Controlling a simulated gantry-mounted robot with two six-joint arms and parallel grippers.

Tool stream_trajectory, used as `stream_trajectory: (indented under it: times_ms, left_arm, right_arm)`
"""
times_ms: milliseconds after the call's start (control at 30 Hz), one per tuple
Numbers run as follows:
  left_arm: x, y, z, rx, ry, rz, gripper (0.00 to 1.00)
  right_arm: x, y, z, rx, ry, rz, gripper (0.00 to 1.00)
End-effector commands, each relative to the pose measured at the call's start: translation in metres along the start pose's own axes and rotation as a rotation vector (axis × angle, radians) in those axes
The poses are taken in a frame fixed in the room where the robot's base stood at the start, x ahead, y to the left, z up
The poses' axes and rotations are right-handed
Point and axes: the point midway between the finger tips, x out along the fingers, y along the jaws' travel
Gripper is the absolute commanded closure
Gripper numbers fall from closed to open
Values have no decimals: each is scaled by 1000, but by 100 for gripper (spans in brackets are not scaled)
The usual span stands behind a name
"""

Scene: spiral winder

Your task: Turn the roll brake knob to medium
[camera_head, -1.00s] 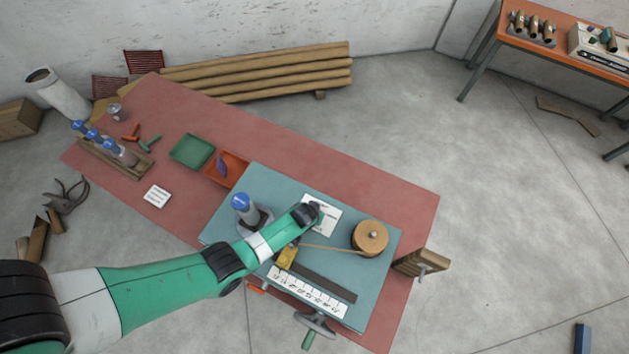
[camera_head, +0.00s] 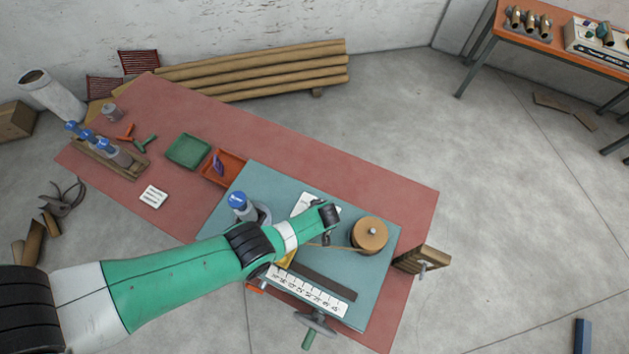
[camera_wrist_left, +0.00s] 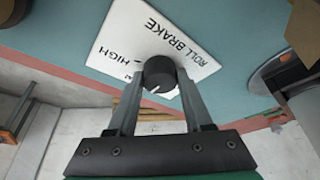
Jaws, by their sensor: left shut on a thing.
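The roll brake knob (camera_wrist_left: 160,75) is a round black knob with a short white mark on its face. It sits on a white plate (camera_wrist_left: 130,35) lettered ROLL BRAKE and HIGH. My left gripper (camera_wrist_left: 160,88) has one finger on each side of the knob and is shut on it. The mark points to the lower left in the wrist view; the lettering there is covered by a finger, so I cannot tell which setting it faces. In the head view the plate (camera_head: 302,202) is partly covered by my left wrist, and the knob is hidden. My right gripper is not in view.
The plate lies on a teal winder board (camera_head: 265,178) on the red table (camera_head: 400,190). A wooden roll (camera_head: 369,235) stands just right of my wrist. A blue-capped bottle (camera_head: 238,203) stands to its left. A white scale (camera_head: 305,291) lies in front.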

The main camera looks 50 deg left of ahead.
Motion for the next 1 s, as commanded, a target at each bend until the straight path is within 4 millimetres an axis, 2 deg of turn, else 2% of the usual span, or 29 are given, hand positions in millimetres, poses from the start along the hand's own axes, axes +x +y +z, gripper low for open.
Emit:
stream_trajectory:
  times_ms: [467, 500, 633, 1000]
  left_arm:
    - [0, 0, 0, -16, -1, -5, 100]
    - [0, 0, 0, -16, -1, -5, 44]
    - [0, 0, 0, -16, -1, -5, 21]
    - [-5, 0, -1, -15, -1, -6, 19]
  right_arm:
    - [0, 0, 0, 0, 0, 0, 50]
    - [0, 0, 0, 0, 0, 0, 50]
    - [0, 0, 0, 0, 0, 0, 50]
    - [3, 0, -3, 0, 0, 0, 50]
